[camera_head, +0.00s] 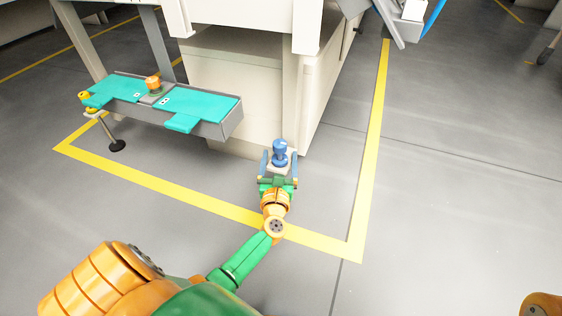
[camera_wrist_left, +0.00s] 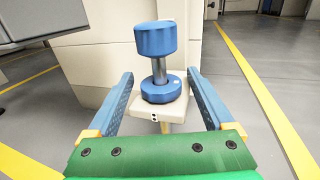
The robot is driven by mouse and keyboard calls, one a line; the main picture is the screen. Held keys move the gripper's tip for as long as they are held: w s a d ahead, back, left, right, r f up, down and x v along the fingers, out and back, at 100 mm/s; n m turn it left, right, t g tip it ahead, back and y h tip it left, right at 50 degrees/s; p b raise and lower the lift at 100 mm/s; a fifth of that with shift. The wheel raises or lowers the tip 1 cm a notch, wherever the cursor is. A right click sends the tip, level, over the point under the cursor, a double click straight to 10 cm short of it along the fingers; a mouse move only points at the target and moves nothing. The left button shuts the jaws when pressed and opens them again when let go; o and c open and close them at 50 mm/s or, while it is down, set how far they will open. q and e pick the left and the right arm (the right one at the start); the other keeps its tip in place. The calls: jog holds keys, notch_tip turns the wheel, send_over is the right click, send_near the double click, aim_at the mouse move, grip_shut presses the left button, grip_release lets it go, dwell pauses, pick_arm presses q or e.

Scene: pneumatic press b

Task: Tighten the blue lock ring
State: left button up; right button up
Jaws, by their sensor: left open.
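A blue ring (camera_wrist_left: 161,88) sits low on a grey metal post, on a pale plate (camera_wrist_left: 150,108). A larger blue knob (camera_wrist_left: 155,39) tops the post. The lower piece looks like the lock ring. In the head view the blue assembly (camera_head: 280,152) stands by the machine's front corner. My left gripper (camera_head: 280,160) is open, with one blue finger on each side of the plate and ring. In the left wrist view gaps show between the fingers and the ring. My right gripper is not in view.
The cream machine housing (camera_head: 235,95) rises right behind the post. A conveyor table with teal surfaces (camera_head: 208,105) stands to the left, with an orange knob (camera_head: 153,83). Yellow floor lines (camera_head: 180,190) run around the machine.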

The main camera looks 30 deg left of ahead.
pick_arm(q)
jog(key=shift+c, duration=0.3)
grip_shut()
jog(key=shift+h, duration=0.3)
